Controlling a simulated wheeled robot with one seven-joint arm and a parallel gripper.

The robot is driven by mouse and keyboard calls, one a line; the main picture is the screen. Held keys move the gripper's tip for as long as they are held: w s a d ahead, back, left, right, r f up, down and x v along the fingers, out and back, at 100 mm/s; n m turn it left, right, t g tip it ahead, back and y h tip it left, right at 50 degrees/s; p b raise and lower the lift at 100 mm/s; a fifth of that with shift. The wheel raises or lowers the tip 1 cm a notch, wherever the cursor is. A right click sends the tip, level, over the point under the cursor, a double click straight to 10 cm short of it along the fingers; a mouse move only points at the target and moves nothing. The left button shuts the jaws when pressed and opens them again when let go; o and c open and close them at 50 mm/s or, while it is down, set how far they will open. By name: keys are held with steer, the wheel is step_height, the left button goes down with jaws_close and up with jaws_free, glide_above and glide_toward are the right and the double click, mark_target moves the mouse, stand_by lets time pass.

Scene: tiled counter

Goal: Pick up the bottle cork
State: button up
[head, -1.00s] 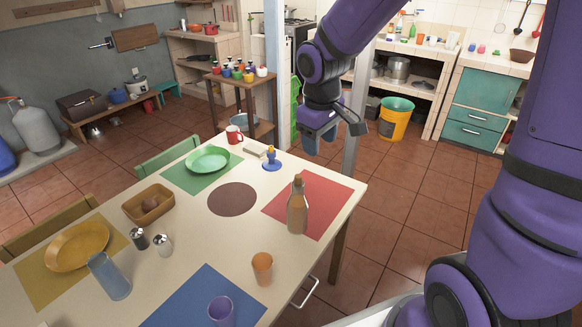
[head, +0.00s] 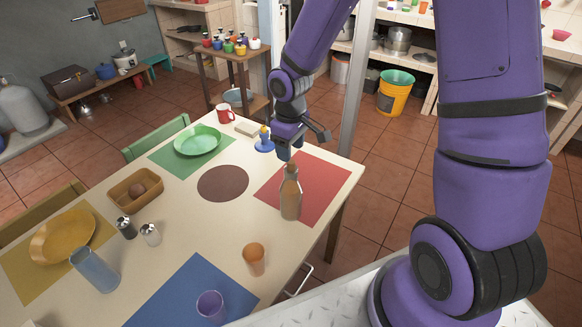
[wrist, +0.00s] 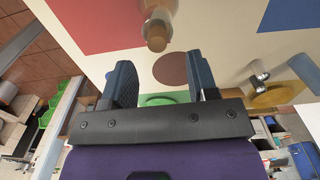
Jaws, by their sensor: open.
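The brown bottle (head: 290,203) stands upright on the red placemat (head: 322,187) on the table, with its cork (head: 292,169) in its neck. The wrist view shows the cork (wrist: 156,42) end-on, with the bottle (wrist: 160,8) behind it at the top edge. My gripper (head: 303,144) is open and empty, above and slightly behind the bottle top in the head view. In the wrist view, the cork lies just beyond the gap between my two dark fingers (wrist: 159,72), roughly centred across it. No contact shows.
A blue and yellow item (head: 264,143) stands behind the bottle, near a red mug (head: 225,113). An orange cup (head: 254,259) stands in front. A green plate (head: 197,141) and a bread basket (head: 136,190) are left. The brown round mat (head: 223,184) is bare.

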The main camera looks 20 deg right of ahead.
mark_target(291, 168)
step_height(291, 168, down, 5)
steer(key=shift+w+d, duration=0.1)
steer(key=shift+d, duration=0.05)
steer(key=c, duration=1)
